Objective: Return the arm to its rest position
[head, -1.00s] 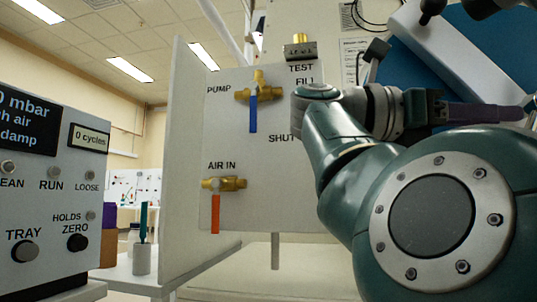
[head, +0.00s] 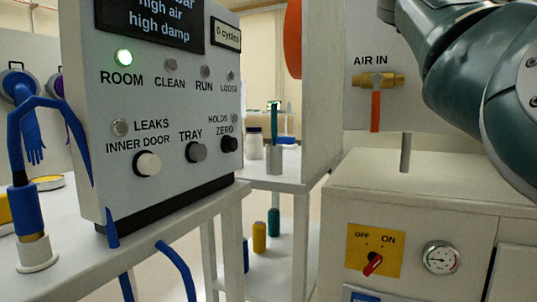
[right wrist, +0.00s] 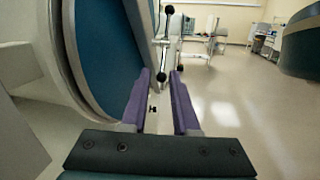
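My right arm shows at the upper right of the head view as teal links, and its gripper is outside that view. In the right wrist view my right gripper (right wrist: 160,76) has two purple fingers standing apart with nothing between them. Beyond the fingers are a bar with black knobs (right wrist: 162,76) and open floor. A large blue round panel (right wrist: 95,60) stands close to the left of the fingers. My left gripper is in neither view.
A control box (head: 165,120) with a lit green ROOM lamp (head: 124,57) stands at left. The AIR IN valve (head: 376,80) has an orange handle hanging down. A cabinet with a red switch (head: 373,264) and gauge (head: 439,258) sits lower right. Floor (right wrist: 225,110) is clear right of the gripper.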

